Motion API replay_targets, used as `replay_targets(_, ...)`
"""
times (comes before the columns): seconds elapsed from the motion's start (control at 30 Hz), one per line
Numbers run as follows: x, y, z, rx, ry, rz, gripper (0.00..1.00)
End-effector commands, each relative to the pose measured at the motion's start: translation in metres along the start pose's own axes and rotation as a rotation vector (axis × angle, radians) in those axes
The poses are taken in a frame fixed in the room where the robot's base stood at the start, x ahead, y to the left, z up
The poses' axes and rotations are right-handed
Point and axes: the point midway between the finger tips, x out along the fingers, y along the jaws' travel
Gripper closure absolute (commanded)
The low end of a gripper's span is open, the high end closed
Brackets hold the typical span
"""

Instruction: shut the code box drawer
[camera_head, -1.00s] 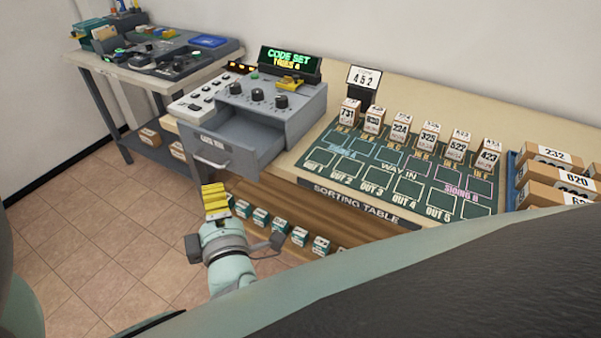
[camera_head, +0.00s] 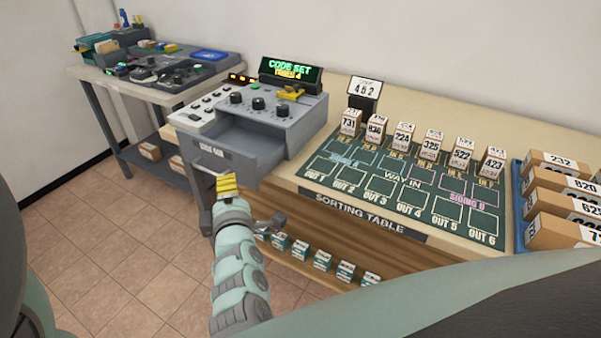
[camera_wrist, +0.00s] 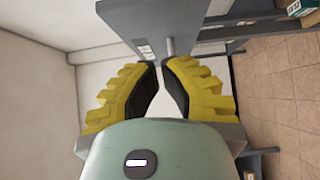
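The grey code box (camera_head: 306,117) stands on the sorting table's left end. Its drawer (camera_head: 247,148) is pulled open, and the inside that shows looks empty. The drawer front carries a white label and a bar handle (camera_head: 209,165). In the wrist view the grey drawer front (camera_wrist: 195,18) and its handle (camera_wrist: 169,46) are just past the fingertips. My gripper (camera_head: 227,178) has yellow fingers and is just in front of the drawer front, near its lower edge. In the wrist view the fingertips (camera_wrist: 161,64) are together with nothing between them. Whether they touch the drawer front I cannot tell.
The sorting table (camera_head: 450,243) has a green mat with several numbered boxes. A blue tray (camera_head: 517,210) of parcels is at the right. A side bench (camera_head: 88,72) with devices stands at the left. Small boxes sit on the shelf below. The tiled floor (camera_head: 110,240) at left is clear.

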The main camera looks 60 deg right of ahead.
Motion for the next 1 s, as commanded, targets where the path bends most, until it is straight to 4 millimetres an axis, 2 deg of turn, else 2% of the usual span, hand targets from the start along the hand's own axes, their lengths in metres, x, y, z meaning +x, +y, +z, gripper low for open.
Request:
replay_targets(0.13, 0.012, 0.001, 0.012, -0.001, -0.003, -0.002, 1.0)
replay_targets(0.37, 0.021, 0.0, 0.022, -0.001, 0.0, -0.002, 1.0)
replay_targets(0.87, 0.023, 0.0, 0.025, 0.0, 0.0, 0.0, 1.0)
replay_targets(1.0, 0.031, -0.001, 0.031, -0.002, 0.002, 0.002, 1.0)
